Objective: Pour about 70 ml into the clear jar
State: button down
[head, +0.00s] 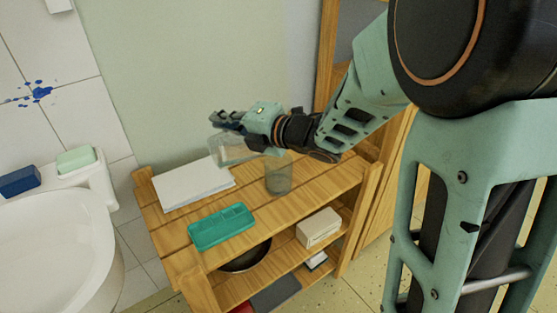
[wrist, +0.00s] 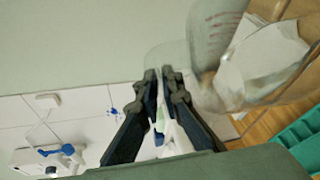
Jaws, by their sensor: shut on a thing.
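My gripper (head: 228,118) is above the back of the wooden shelf unit, shut on a clear vessel (head: 238,150). This vessel hangs below the fingers and looks tilted. A clear, greyish jar (head: 279,173) stands upright on the shelf top, just right of the held vessel and lower. In the wrist view my fingertips (wrist: 166,73) are close together, with clear material beside them. Clear walls with faint red marks (wrist: 222,22) show at the upper right there; I cannot tell which vessel these marks belong to. The liquid level is not readable in either vessel.
A stack of white paper (head: 190,185) lies left on the wooden top (head: 255,207), and a teal tray (head: 221,227) lies at its front. A white box (head: 318,228) and a dark bowl (head: 245,260) are on the shelf below. A white sink (head: 55,250) stands at left.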

aim_at(210, 142)
jog(key=shift+a, duration=0.15)
jog(key=a+f, duration=0.1)
jog(key=f+n+h+b, duration=0.1)
jog(key=a+f+h, duration=0.1)
jog(key=shift+s+a+f+n+g+b, duration=0.2)
jog(key=shift+s+a+n+g+b, duration=0.1)
jog(key=shift+n+g+b, duration=0.1)
jog(key=shift+a+f+n+h+b, duration=0.2)
jog(key=shift+a+f+h+b, duration=0.15)
jog(key=shift+f, duration=0.2)
jog(key=shift+a+f+n+h+b, duration=0.15)
jog(key=shift+f+n+h+b, duration=0.05)
jog(key=shift+f+h, duration=0.3)
jog(key=shift+f, duration=0.1)
dwell(1.0)
